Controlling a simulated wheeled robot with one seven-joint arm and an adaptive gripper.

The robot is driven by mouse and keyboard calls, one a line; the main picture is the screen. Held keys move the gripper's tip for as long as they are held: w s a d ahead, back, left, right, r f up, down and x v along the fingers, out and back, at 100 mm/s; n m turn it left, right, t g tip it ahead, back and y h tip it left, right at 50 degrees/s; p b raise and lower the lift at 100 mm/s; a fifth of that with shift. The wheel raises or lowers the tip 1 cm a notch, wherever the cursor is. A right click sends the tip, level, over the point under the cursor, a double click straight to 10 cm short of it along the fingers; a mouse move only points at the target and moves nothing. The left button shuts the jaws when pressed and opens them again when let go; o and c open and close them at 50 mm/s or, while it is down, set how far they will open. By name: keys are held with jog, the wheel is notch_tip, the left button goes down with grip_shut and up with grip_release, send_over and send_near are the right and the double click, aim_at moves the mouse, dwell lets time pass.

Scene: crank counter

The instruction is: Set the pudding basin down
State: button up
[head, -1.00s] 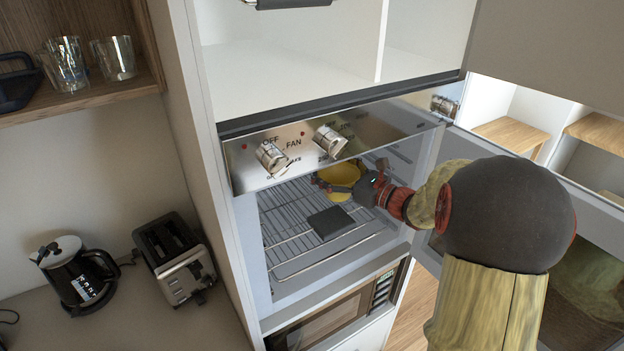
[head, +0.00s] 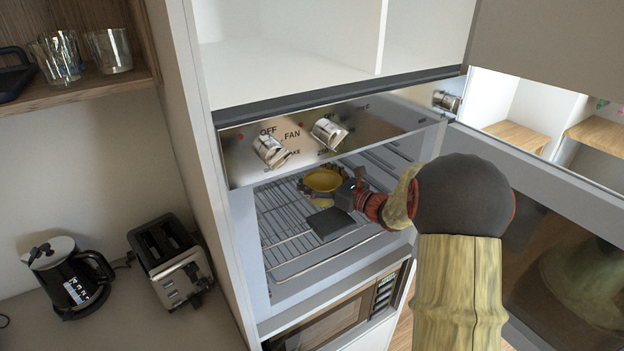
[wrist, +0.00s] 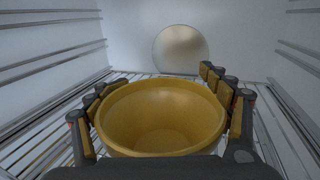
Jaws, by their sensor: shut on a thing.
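The yellow pudding basin (head: 322,181) is inside the open oven, upright, at or just above the wire rack (head: 289,222). In the wrist view the empty basin (wrist: 161,118) sits between the two sides of my gripper (wrist: 160,112), with fingers against its left and right walls. In the head view my gripper (head: 335,187) reaches in from the right and is shut on the basin. The basin's underside is hidden, so I cannot tell whether it touches the rack.
A dark flat square (head: 330,222) lies on the rack in front of the basin. The oven's side walls are close on both sides, and the knob panel (head: 300,140) overhangs the opening. The open oven door (head: 560,190) stands at the right.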

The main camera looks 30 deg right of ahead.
jog(key=shift+r, duration=0.15)
jog(key=o, duration=1)
jog(key=shift+f, duration=0.25)
jog(key=shift+c, duration=0.2)
jog(key=o, duration=0.5)
jog(key=shift+o, duration=0.4)
jog(key=shift+r, duration=0.15)
jog(key=shift+s+r, duration=0.1)
jog(key=shift+s, duration=0.1)
jog(key=p+v, duration=0.2)
jog(key=v, duration=0.9)
jog(key=shift+s+d, duration=0.15)
jog(key=shift+s, duration=0.2)
